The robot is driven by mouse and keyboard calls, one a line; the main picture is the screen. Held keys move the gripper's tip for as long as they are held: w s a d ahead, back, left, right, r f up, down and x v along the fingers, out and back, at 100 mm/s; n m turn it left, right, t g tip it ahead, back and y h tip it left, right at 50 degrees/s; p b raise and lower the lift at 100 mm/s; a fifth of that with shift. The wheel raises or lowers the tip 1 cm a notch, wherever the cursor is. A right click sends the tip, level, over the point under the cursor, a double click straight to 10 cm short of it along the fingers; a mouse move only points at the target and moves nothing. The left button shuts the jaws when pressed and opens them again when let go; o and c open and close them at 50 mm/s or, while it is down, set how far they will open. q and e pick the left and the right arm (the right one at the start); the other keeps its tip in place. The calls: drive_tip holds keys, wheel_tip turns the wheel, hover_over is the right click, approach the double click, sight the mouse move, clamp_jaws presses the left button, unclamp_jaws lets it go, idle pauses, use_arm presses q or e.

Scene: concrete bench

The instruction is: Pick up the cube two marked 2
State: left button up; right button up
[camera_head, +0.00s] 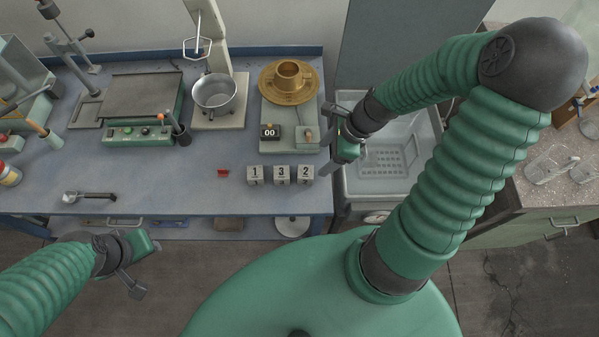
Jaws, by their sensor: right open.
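The cube marked 2 (305,175) stands near the front right of the blue bench. It is the right one in a row of three pale cubes. The cube marked 3 (281,175) is in the middle and the cube marked 1 (255,175) is at the left, with small gaps between them. My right gripper (329,140) is open and empty, above and to the right of the cube marked 2, near the bench's right edge. My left gripper (139,268) is low at the left, in front of the bench and far from the cubes; its jaw opening is unclear.
A scale (290,128) with a brass dish stands behind the cubes. A small red object (223,173) lies left of them. A mixer with a metal bowl (214,92) and a hotplate (142,95) stand further left. A grey sink (387,180) adjoins the bench's right side.

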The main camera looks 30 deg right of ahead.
drive_tip(key=b, duration=0.2)
approach(306, 171)
drive_tip(key=f, duration=0.5)
drive_tip(key=shift+w, duration=0.35)
drive_tip(key=a+f, duration=0.1)
drive_tip(key=w+a+f, duration=0.1)
drive_tip(key=f, duration=0.1)
drive_tip(key=a+f, duration=0.1)
drive_tip(key=shift+w+a+f, duration=0.2)
drive_tip(key=shift+w+a, duration=0.1)
drive_tip(key=shift+a, duration=0.1)
drive_tip(key=shift+w+d+f, duration=0.1)
drive_tip(key=shift+d+f, duration=0.05)
drive_tip(key=shift+f, duration=0.05)
drive_tip(key=shift+d, duration=0.5)
drive_tip(key=shift+c, duration=1.3)
drive_tip(key=c, duration=0.5)
drive_tip(key=shift+a, duration=0.4)
drive_tip(key=c, duration=0.5)
drive_tip(key=shift+c, duration=1.1)
use_arm(q)
drive_tip(key=shift+w+d+f, duration=0.15)
drive_tip(key=shift+d+f, duration=0.25)
drive_tip(key=shift+f, duration=0.2)
drive_tip(key=shift+w+d+f, duration=0.1)
drive_tip(key=shift+d+f, duration=0.25)
drive_tip(key=shift+f, duration=0.25)
use_arm(e)
drive_tip(key=shift+d, duration=0.1)
clamp_jaws()
